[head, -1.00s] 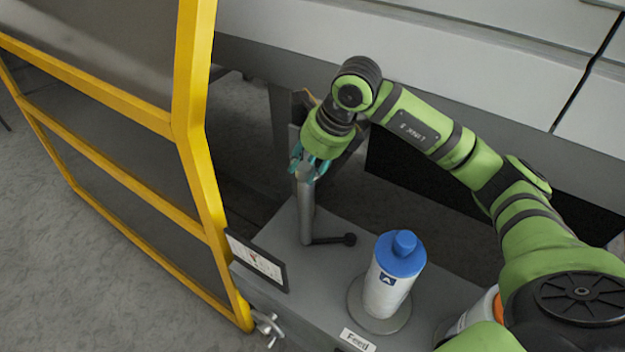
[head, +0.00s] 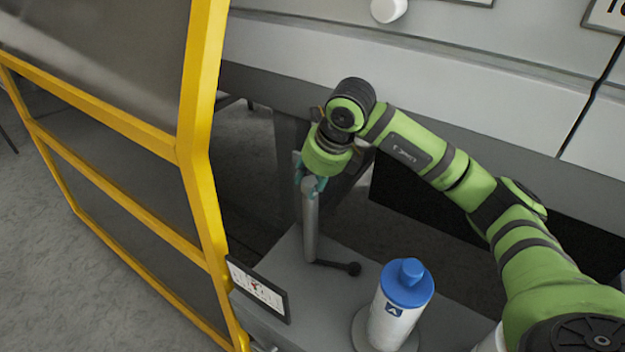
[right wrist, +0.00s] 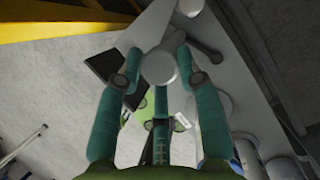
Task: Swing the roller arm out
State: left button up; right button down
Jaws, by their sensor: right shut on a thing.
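A grey upright roller post (head: 310,228) stands on the grey machine deck, with a black lever ending in a ball knob (head: 354,269) at its foot. I take this post to be the roller arm. My right gripper (head: 312,183) is shut around the top of the post, its teal fingers partly hidden by my green wrist. In the right wrist view the teal fingers (right wrist: 160,82) surround the round grey end of the post (right wrist: 159,67). My left gripper is not in view.
A yellow-framed guard door (head: 198,165) stands close on the left. A small display panel (head: 257,289) sits on the deck edge. A white bottle with a blue cap (head: 407,283) stands right of the post. The grey machine body (head: 480,65) lies behind.

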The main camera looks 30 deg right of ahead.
jog(key=shift+w+r, duration=0.3)
jog(key=shift+r, duration=0.1)
jog(key=c, duration=0.9)
grip_release()
jog(key=shift+o, duration=0.2)
jog(key=shift+w+f, duration=0.1)
jog(key=shift+f, duration=0.15)
jog(key=v, duration=1.2)
jog(key=shift+f, duration=0.1)
